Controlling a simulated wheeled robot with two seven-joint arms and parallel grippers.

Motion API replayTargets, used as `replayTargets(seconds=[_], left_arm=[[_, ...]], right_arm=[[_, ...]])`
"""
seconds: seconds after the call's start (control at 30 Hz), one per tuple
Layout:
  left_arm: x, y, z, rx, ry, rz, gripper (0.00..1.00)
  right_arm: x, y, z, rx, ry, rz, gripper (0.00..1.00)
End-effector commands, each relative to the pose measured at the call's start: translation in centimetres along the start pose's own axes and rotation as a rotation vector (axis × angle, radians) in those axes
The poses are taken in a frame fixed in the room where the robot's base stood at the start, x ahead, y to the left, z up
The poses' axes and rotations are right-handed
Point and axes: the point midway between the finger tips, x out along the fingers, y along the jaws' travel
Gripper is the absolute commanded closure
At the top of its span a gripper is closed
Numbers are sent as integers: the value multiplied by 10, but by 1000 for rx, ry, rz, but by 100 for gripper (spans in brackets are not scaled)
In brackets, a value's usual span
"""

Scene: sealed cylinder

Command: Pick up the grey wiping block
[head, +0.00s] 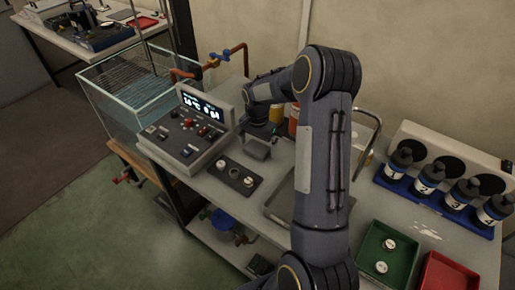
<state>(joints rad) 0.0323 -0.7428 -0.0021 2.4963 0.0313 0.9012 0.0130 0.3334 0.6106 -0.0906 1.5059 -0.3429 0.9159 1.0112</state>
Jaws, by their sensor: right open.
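A small grey block (257,149), which looks like the wiping block, sits on the bench just right of the control box. My right gripper (264,131) is directly above and slightly behind it, with its fingers small and dark in the head view. The gripper is open with nothing seen between its fingers. I cannot tell whether the fingertips touch the block. My right arm crosses the middle of the view and hides part of the bench. My left gripper is not in view.
The control box (190,130) with a lit display stands left of the block. A dark plate with knobs (233,177) lies in front. At right are a green tray (372,246), a red tray (440,270) and a blue rack (425,196) of numbered bottles. A glass tank (120,105) stands at left.

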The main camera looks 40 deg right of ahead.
Motion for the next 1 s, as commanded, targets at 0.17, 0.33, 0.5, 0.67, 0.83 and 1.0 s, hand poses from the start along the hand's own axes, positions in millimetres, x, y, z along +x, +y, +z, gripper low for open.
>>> replayTargets(seconds=[0.17,0.33,0.5,0.67,0.83,1.0], left_arm=[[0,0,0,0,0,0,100],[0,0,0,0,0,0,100],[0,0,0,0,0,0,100],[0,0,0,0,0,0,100],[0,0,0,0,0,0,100],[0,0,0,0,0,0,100]], right_arm=[[5,0,0,0,1,-2,0],[5,0,0,-1,0,-2,7],[5,0,0,-1,0,-2,29],[4,0,0,-1,0,-2,46],[4,0,0,-1,1,-2,46],[-2,-1,0,-1,2,-3,46]])
